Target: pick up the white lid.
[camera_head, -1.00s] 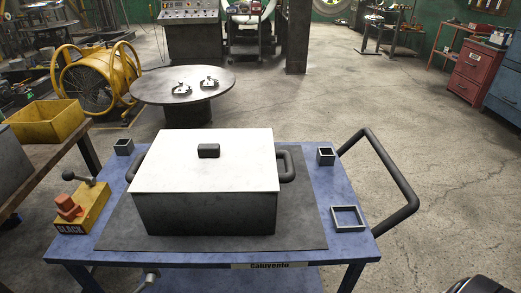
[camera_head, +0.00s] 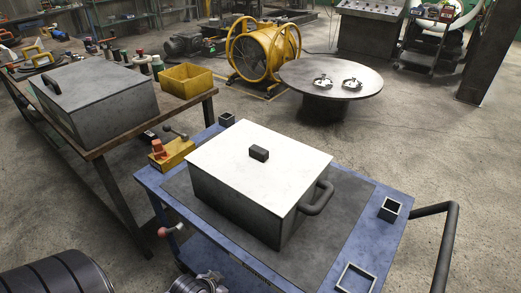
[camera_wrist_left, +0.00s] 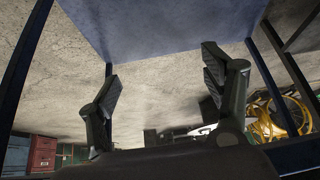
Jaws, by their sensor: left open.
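The white lid (camera_head: 262,164) lies flat on a dark grey box (camera_head: 238,205) and has a small black knob (camera_head: 259,153) at its middle. The box stands on a dark mat (camera_head: 330,215) on the blue cart (camera_head: 399,226). In the left wrist view my left gripper (camera_wrist_left: 170,88) is open, with nothing between its fingers. That view shows concrete floor and a blue surface with dark legs; the lid is not in it. In the head view part of my gripper (camera_head: 197,283) shows at the bottom edge, low beside the cart. My right gripper is not in view.
A yellow block with a red part (camera_head: 171,152) stands at the cart's left end. Small square holders (camera_head: 389,209) and a square frame (camera_head: 356,279) lie on the right. The cart's handle (camera_head: 446,245) sticks out right. A workbench (camera_head: 122,144) stands at left.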

